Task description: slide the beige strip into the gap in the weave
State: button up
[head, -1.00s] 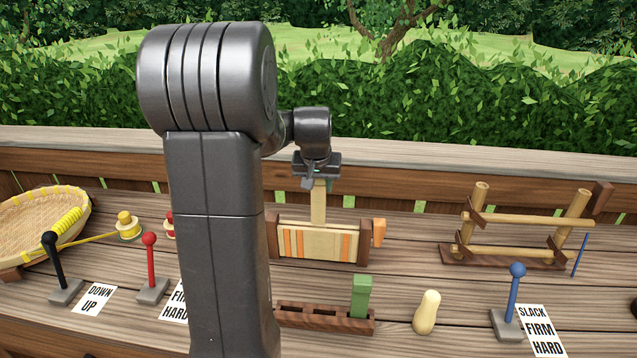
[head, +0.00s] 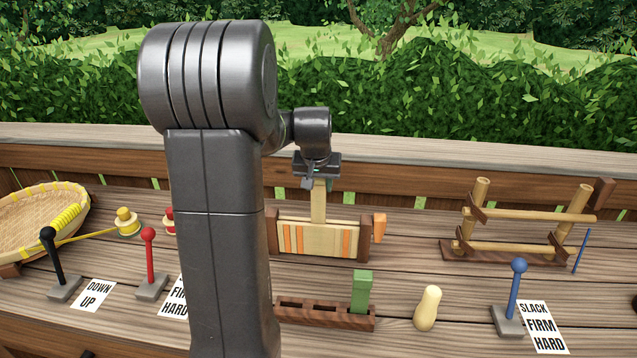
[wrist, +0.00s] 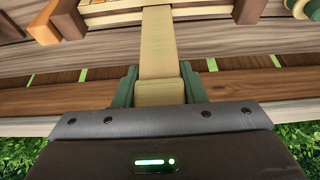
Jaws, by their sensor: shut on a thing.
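My gripper (head: 318,181) is shut on the beige strip (head: 318,205) and holds it upright above the weave. The weave (head: 300,241) is a panel of beige and orange strips in a brown wooden frame (head: 272,236). The strip's lower end meets the weave's top edge; whether it has entered a gap I cannot tell. In the wrist view, the strip (wrist: 160,50) runs from between my green fingertips (wrist: 158,88) to the weave's edge. An orange block (head: 379,227) sits at the frame's right side.
A slotted brown rack (head: 300,314) holding a green strip (head: 361,291) stands in front of the weave. A pale bottle-shaped piece (head: 427,309), a blue lever (head: 515,290) and a bamboo stand (head: 520,247) are to the right. A red lever (head: 149,260) and a basket (head: 30,222) are left.

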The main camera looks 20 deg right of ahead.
aim_at(318, 208)
jog(key=shift+f+b, duration=3.5)
jog(key=shift+f, duration=1.35)
jog(key=shift+r, duration=0.15)
